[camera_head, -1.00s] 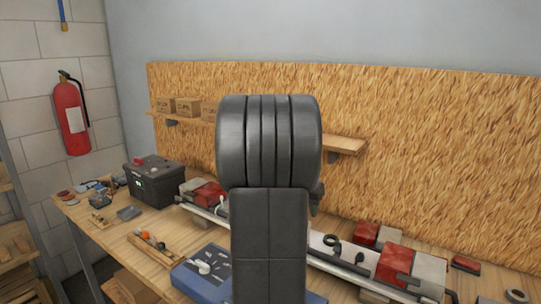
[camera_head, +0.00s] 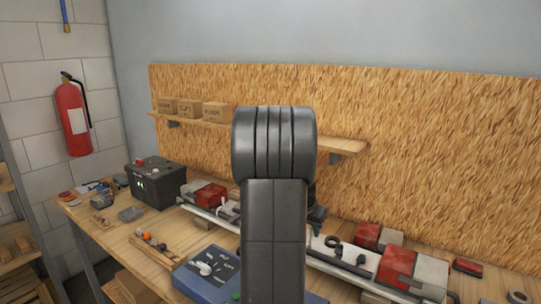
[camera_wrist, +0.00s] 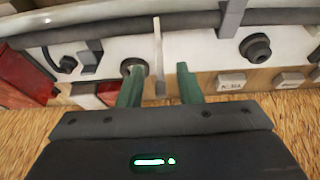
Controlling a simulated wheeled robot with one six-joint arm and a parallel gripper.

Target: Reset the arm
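My arm's dark grey links (camera_head: 274,210) stand upright in the middle of the head view and hide part of the bench behind them. My gripper (camera_wrist: 160,84) shows in the wrist view with two green fingers apart and nothing visibly held between them. Beyond the fingertips is a white rail (camera_wrist: 210,50) with a dark cable or tube along it, a black round fitting (camera_wrist: 255,48) and a thin pale upright strip (camera_wrist: 158,50). I cannot tell how far the fingertips are from the rail. In the head view the gripper is mostly hidden behind my arm.
The long white rail with red-and-grey clamp blocks (camera_head: 398,266) lies along the wooden bench. A black battery-like box (camera_head: 155,184), a blue case (camera_head: 208,272) and small parts are at left. A shelf (camera_head: 345,146) with cardboard boxes (camera_head: 190,107) is on the chipboard wall.

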